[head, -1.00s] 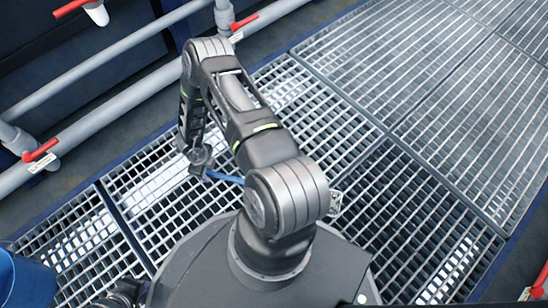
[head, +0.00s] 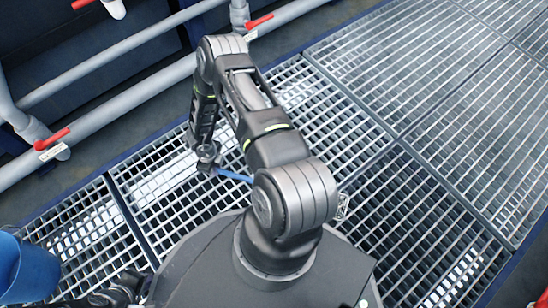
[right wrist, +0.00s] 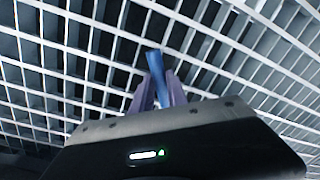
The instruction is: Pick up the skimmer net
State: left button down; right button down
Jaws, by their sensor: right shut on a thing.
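The skimmer net's blue handle (head: 233,176) shows as a short thin rod in the head view, running right from my right gripper (head: 207,157) until my own arm hides it. A small pale mesh-like piece (head: 343,206) shows past the arm's shoulder; I cannot tell for sure that it is the net's head. In the right wrist view the blue handle (right wrist: 155,65) stands between the two purple-grey fingers (right wrist: 156,92), which are shut on it over the grating. My left gripper (head: 122,290) is a dark shape at the bottom left; its fingers are unclear.
Metal floor grating (head: 440,110) spreads around me, open to the right. Grey pipes (head: 110,112) with red valve handles (head: 52,139) run along the upper left. A blue bucket (head: 30,275) stands at the lower left edge.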

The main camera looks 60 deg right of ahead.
jog(key=shift+r+p, duration=0.55)
jog(key=shift+r, duration=0.25)
notch_tip(320, 180, up, 3)
jog(key=shift+f+p, duration=0.2)
jog(key=shift+p, duration=0.7)
jog(key=s+a+p, duration=0.1)
jog(key=s+a, duration=0.1)
jog(key=s, duration=0.3)
jog(key=s+a+p, duration=0.1)
jog(key=s+a, duration=0.1)
jog(key=s, duration=0.4)
jog(key=s+a+p, duration=0.1)
jog(key=s+a, duration=0.1)
jog(key=s, duration=0.4)
jog(key=shift+f, duration=0.35)
